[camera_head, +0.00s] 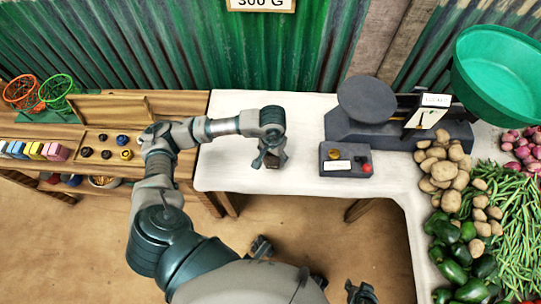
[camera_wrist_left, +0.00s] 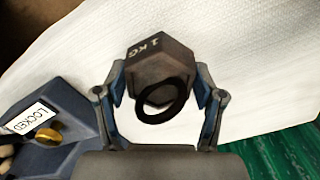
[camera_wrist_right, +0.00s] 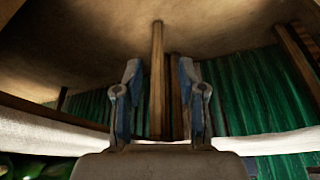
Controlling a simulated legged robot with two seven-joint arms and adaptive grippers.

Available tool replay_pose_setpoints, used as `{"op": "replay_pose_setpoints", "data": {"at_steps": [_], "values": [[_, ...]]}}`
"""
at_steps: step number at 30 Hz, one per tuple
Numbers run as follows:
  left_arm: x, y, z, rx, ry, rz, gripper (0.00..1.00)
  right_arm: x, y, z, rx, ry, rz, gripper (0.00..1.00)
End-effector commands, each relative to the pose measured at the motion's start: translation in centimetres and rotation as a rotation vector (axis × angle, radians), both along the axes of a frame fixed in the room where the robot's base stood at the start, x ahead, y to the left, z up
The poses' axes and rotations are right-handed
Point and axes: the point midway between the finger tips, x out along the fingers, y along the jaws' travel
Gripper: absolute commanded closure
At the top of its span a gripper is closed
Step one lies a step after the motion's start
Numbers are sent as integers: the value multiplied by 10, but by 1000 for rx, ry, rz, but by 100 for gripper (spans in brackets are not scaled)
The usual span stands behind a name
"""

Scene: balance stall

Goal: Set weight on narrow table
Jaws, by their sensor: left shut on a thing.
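A dark hexagonal weight marked 1 KG, with a black ring handle, shows in the left wrist view (camera_wrist_left: 158,60). My left gripper (camera_wrist_left: 160,90) is shut on it, with one finger on each side. In the head view my left gripper (camera_head: 268,158) hangs over the white-covered table (camera_head: 235,115), near its front edge, and the weight is small and mostly hidden there. I cannot tell whether the weight touches the cloth. My right gripper (camera_wrist_right: 160,80) is open and empty, below the white table edge in its wrist view.
A grey box with a LOCKED label (camera_head: 347,160) and a dark scale (camera_head: 372,128) with a green pan (camera_head: 497,75) stand to the right. Potatoes (camera_head: 440,165), peppers and beans lie beyond. A wooden counter (camera_head: 185,103) with small weights is at left. The white cloth's left part is clear.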

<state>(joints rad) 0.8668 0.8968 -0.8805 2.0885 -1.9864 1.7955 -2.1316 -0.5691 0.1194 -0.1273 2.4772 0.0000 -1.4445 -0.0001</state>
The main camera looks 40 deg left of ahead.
Motion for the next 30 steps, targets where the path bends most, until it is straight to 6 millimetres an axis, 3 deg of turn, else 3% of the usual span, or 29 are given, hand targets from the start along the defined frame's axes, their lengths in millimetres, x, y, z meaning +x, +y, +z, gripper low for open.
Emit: {"op": "replay_pose_setpoints", "data": {"at_steps": [8,16,30], "values": [[10,19,-2,-2,-2,5,100,5,1,1,2,-20,3,60],[8,16,-35,-3,-1,1,100,20,9,2,28,-101,9,60],[9,17,-38,-3,-3,2,100,27,10,2,30,-126,10,60]]}}
